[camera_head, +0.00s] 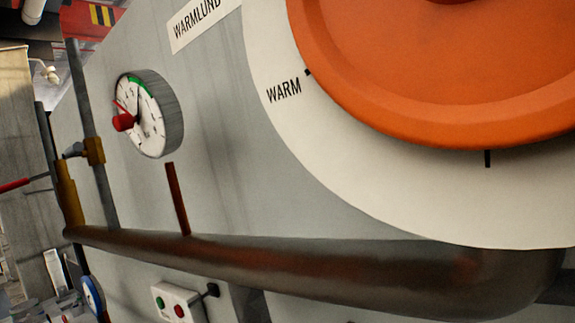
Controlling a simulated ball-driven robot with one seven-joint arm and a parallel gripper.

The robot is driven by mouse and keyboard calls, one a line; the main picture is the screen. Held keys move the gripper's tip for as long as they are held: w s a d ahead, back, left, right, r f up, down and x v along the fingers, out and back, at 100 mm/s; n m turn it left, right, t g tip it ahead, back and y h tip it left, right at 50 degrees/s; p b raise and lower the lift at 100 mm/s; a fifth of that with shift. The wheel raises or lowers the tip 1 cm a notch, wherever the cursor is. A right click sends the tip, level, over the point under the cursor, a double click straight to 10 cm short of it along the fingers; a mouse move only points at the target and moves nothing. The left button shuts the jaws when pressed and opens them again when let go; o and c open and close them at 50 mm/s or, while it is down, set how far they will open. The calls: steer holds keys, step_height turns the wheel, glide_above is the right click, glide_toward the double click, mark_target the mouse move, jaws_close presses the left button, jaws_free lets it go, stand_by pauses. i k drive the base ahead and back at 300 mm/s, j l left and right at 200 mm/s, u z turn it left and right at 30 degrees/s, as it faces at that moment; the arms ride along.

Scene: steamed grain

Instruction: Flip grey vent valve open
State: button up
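A small grey handle (73,149) sits on a brass valve body (93,151) at the left, on a thin vertical pipe (105,195). It may be the grey vent valve, but it is too small to tell how far it is turned. My gripper does not show in this view.
A large orange dial (430,90) with a white plate marked "WARM" fills the upper right. A round gauge (142,112) stands out from the grey panel (225,180). A thick brown pipe (300,268) crosses low. A button box (177,302) is below it.

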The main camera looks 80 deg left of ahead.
mark_target(74, 150)
steer(key=u, duration=0.5)
steer(key=k+u, duration=0.1)
steer(key=u, duration=0.35)
steer(key=l+u, duration=0.1)
steer(key=u, duration=0.85)
steer(key=k+u, duration=0.1)
steer(key=u, duration=0.4)
steer(key=j+u, duration=0.1)
steer(key=u, duration=0.4)
